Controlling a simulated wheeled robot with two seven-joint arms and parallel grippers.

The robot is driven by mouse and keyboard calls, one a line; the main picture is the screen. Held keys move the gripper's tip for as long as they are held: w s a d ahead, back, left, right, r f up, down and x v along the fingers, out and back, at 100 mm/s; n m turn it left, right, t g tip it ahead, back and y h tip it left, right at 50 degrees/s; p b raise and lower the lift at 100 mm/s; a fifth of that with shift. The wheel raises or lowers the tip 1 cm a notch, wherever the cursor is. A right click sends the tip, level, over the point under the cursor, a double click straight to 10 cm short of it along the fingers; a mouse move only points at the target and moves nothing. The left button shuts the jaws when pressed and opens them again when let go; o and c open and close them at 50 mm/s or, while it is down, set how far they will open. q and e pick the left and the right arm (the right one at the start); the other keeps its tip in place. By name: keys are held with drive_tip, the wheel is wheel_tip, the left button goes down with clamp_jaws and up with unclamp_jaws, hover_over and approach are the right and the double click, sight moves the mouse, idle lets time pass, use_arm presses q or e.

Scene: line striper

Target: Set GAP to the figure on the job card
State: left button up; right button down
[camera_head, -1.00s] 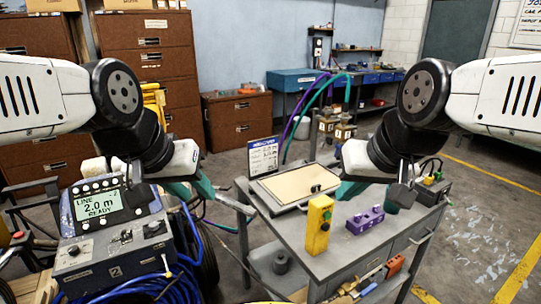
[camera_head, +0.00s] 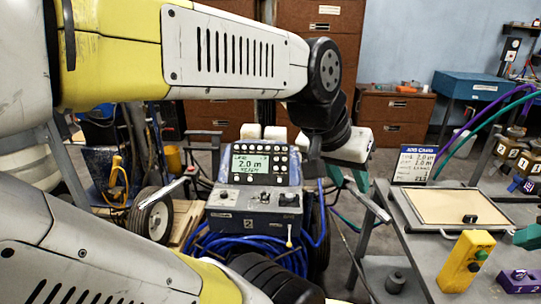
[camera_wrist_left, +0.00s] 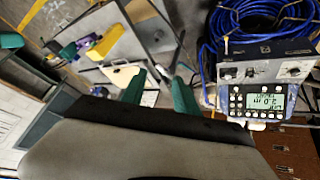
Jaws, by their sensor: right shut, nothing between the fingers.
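The line striper's console (camera_head: 258,170) stands left of centre, its lit screen (camera_head: 251,167) reading "2.0 m" with smaller text above and below. Buttons surround the screen; a grey box with knobs and a toggle lever (camera_head: 289,237) sits below. The console shows upside down in the left wrist view (camera_wrist_left: 250,101). The job card (camera_head: 413,164), white with a blue header, stands behind the cart's tray; its figures are too small to read surely. My left gripper (camera_head: 348,180) is open and empty, just right of the console.
Blue hose (camera_head: 215,243) coils around the striper near a wheel (camera_head: 153,216). Brown drawer cabinets (camera_head: 395,118) stand behind.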

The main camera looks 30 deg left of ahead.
use_arm(q)
drive_tip(key=shift+c, duration=0.3)
clamp_jaws()
idle(1.5)
